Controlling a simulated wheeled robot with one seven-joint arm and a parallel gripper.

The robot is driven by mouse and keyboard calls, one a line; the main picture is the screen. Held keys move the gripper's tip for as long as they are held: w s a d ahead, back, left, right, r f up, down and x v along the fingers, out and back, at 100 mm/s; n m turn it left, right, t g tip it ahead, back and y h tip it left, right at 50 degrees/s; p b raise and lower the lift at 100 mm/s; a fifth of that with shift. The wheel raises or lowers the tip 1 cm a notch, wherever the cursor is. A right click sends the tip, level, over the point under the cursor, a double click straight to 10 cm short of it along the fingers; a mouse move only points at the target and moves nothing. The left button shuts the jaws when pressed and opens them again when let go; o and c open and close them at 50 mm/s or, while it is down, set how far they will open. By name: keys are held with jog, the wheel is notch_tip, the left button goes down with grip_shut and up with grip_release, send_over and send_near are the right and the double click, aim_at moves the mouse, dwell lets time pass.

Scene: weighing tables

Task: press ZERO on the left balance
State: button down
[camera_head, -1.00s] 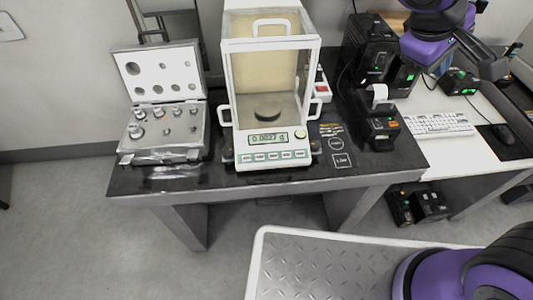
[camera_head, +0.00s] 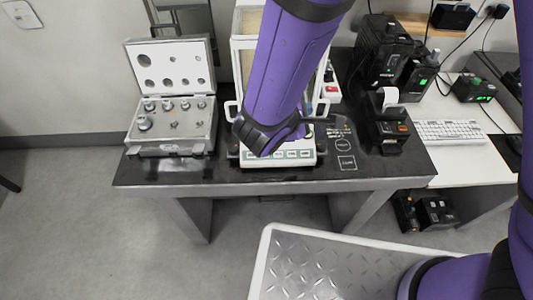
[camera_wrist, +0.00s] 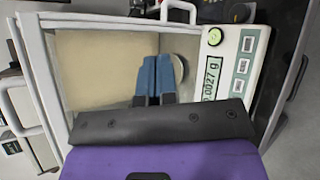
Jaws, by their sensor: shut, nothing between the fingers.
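The balance (camera_head: 303,160) is a white unit with a glass chamber, standing on the dark table. My arm covers most of it in the head view. In the wrist view its front panel (camera_wrist: 225,72) stands at the right, turned sideways, with a display (camera_wrist: 212,81) reading 0.0027 g, a round green button (camera_wrist: 215,36) and several rectangular keys (camera_wrist: 242,66). The key labels are too small to read. My gripper (camera_wrist: 156,60) is shut and empty, its blue fingers in front of the glass chamber, left of the panel in that view. The head view hides the fingers.
An open case of weights (camera_head: 172,125) stands left of the balance. A small printer (camera_head: 387,130) stands to the right, with black boxes behind it. A keyboard (camera_head: 450,130) lies on the white table. A tray with a patterned metal floor (camera_head: 320,262) is in front.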

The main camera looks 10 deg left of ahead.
aim_at(266, 161)
jog(key=s+a+f+n+t+y, duration=0.1)
jog(key=s+a+f+n+y, duration=0.3)
jog(key=a+f, duration=0.3)
jog(key=shift+s+f+n, duration=0.3)
jog(key=shift+s+f, duration=0.2)
jog(key=shift+s, duration=0.05)
jog(key=shift+a, duration=0.1)
jog(key=shift+w+a+f, duration=0.1)
jog(key=shift+w+f, duration=0.4)
jog(key=shift+f, duration=0.9)
jog(key=shift+w+a+f, duration=0.15)
jog(key=shift+w+f, duration=0.4)
jog(key=shift+f, duration=0.8)
jog(key=shift+w+a+f, duration=0.1)
jog(key=shift+w+f, duration=0.4)
jog(key=shift+f, duration=0.9)
jog(key=shift+f, duration=0.1)
jog(key=shift+w+f, duration=0.1)
jog(key=shift+f, duration=0.15)
jog(key=shift+w+f, duration=0.15)
jog(key=shift+f, duration=0.2)
jog(key=shift+r, duration=0.1)
jog(key=shift+s+r, duration=0.3)
jog(key=shift+r, duration=0.35)
